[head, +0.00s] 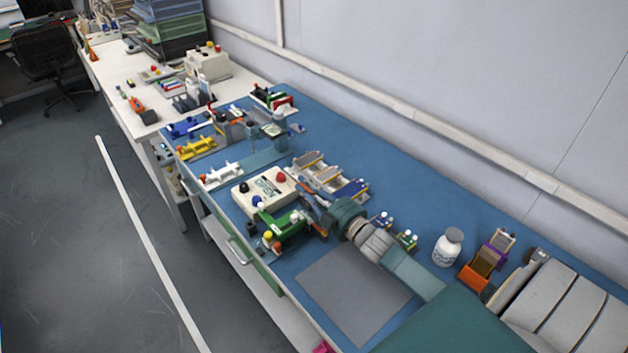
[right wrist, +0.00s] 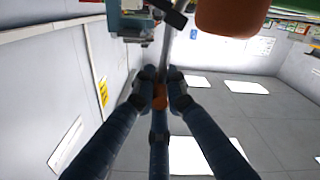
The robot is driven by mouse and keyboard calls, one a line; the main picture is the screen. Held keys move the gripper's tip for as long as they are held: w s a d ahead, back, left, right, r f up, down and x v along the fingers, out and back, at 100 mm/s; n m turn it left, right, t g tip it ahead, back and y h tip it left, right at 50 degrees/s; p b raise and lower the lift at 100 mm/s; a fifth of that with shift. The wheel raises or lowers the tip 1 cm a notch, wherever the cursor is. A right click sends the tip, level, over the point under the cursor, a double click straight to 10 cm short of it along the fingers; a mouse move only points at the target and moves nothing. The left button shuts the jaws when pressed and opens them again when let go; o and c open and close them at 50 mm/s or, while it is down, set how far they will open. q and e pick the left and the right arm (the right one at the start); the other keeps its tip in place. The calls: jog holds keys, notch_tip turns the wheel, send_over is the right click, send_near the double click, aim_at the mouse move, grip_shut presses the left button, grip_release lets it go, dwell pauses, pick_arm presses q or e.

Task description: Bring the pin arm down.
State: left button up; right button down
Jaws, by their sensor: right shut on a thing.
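My right gripper (head: 316,208) reaches from the lower right to the back of a green fixture (head: 288,230) at the bench's front edge. In the right wrist view its dark blue fingers (right wrist: 160,88) close together around the lower end of a slim grey bar (right wrist: 166,50), with a small orange part between them. The bar seems to be the pin arm, but the gripper hides its join to the fixture in the head view. I cannot tell its angle. My left gripper is not in view.
A cream control box (head: 264,190) with coloured buttons stands close beside the green fixture. A grey mat (head: 355,293) lies bare in front. A white bottle (head: 447,248) and an orange holder (head: 474,276) stand to the right. White (head: 222,176) and yellow (head: 196,147) fixtures stand farther left.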

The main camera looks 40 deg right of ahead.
jog(key=shift+s+a+f+n, duration=0.1)
jog(key=shift+a+f+n, duration=0.3)
jog(key=shift+a+n, duration=0.4)
jog(key=shift+s+a+f+n+b, duration=0.1)
jog(key=shift+a+f+n+b, duration=0.35)
jog(key=shift+n, duration=0.3)
jog(key=shift+a+f+n+b, duration=0.35)
jog(key=shift+a+n+b, duration=0.15)
jog(key=shift+n, duration=0.25)
jog(key=shift+a+f, duration=0.1)
jog(key=c, duration=1.8)
grip_release()
jog(key=shift+o, duration=0.2)
jog(key=shift+s, duration=0.1)
jog(key=s+d, duration=0.1)
jog(key=s, duration=1)
jog(key=shift+s, duration=0.4)
